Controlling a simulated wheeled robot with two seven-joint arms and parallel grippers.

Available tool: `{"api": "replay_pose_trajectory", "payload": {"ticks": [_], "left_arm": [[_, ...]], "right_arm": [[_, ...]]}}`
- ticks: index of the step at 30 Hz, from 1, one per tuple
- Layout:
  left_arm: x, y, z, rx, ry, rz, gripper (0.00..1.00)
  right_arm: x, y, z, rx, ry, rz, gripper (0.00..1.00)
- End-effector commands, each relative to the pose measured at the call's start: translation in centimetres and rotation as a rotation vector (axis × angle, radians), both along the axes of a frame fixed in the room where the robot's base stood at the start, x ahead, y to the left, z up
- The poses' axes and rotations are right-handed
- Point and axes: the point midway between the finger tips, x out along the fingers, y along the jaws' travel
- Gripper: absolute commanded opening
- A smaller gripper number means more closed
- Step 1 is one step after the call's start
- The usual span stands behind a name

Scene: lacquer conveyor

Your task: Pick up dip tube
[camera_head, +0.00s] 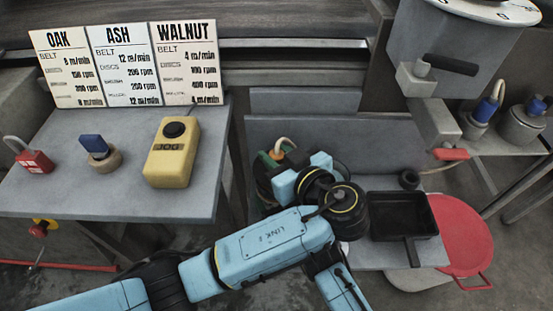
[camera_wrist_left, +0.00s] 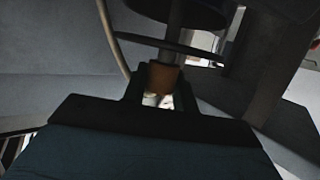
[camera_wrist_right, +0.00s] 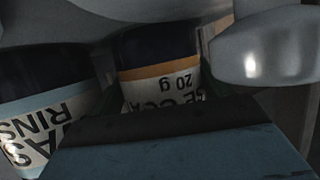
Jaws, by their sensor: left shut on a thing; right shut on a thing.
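In the left wrist view my left gripper (camera_wrist_left: 162,88) is shut on a small brown-orange piece (camera_wrist_left: 163,77), which looks like the grip of the dip tube. A grey upright rod stands just beyond it, and a thin curved hose (camera_wrist_left: 111,38) runs at the left. In the right wrist view my right gripper (camera_wrist_right: 160,90) is shut on a dark-topped jar (camera_wrist_right: 160,62) with an orange band, labelled "20 g". My right gripper is not seen in the head view.
A left table holds a yellow JOG box (camera_head: 172,165), a blue-topped piece (camera_head: 97,150) and a red padlock (camera_head: 33,160). A black pan (camera_head: 400,225) and red round lid (camera_head: 462,235) lie at right. A "RINS" container (camera_wrist_right: 40,110) stands beside the jar.

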Motion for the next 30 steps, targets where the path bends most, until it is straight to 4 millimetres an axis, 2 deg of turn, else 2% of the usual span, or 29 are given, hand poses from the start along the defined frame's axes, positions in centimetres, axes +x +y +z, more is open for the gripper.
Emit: {"api": "replay_pose_trajectory", "payload": {"ticks": [15,24,30], "left_arm": [[0.0,-0.1,5.5,-0.003,-0.002,-0.001,0.04],[0.0,-0.1,7.2,-0.002,-0.001,-0.001,0.04],[0.0,0.0,7.6,-0.002,-0.001,-0.001,0.04]], "right_arm": [[0.0,0.0,0.0,0.001,0.000,0.001,0.35],[0.0,0.0,0.0,0.001,0.000,0.001,0.35],[0.0,0.0,0.0,0.001,0.000,0.001,0.35]]}}
